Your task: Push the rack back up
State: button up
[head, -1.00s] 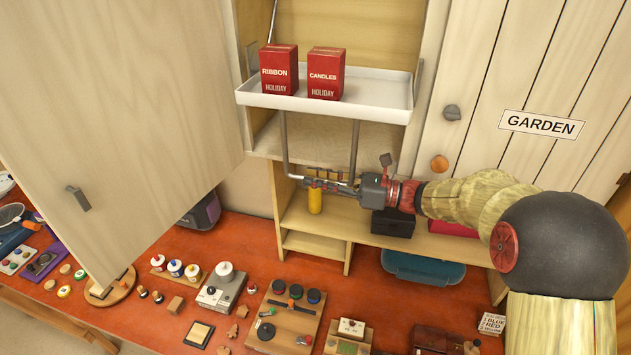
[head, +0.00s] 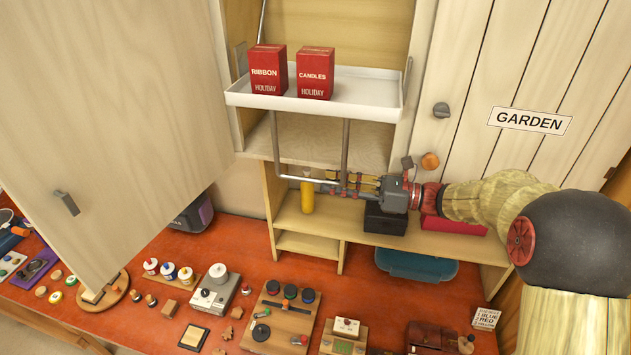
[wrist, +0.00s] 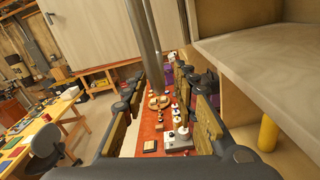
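The rack is a white tray (head: 364,104) on metal side arms, hanging level in front of the open upper cabinet. A bent metal handle (head: 347,140) hangs below it, with two uprights and a bar along the bottom. My gripper (head: 318,186) points left at the handle's lower right end. In the wrist view the metal handle (wrist: 142,45) runs down between my spread fingers, and the red bench shows between them. The fingers look open; I cannot tell if they touch the bar.
A cabinet door (head: 120,110) stands open at left. The closed GARDEN door (head: 530,85) is at right. Below are a wooden shelf (head: 300,220) with a yellow cylinder (head: 307,197) and a black box (head: 385,219), and a crowded red bench (head: 240,262).

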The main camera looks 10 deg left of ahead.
jog(key=d, duration=0.5)
jog(key=shift+s+d, duration=0.15)
jog(key=shift+f, duration=0.1)
jog(key=shift+c, duration=0.5)
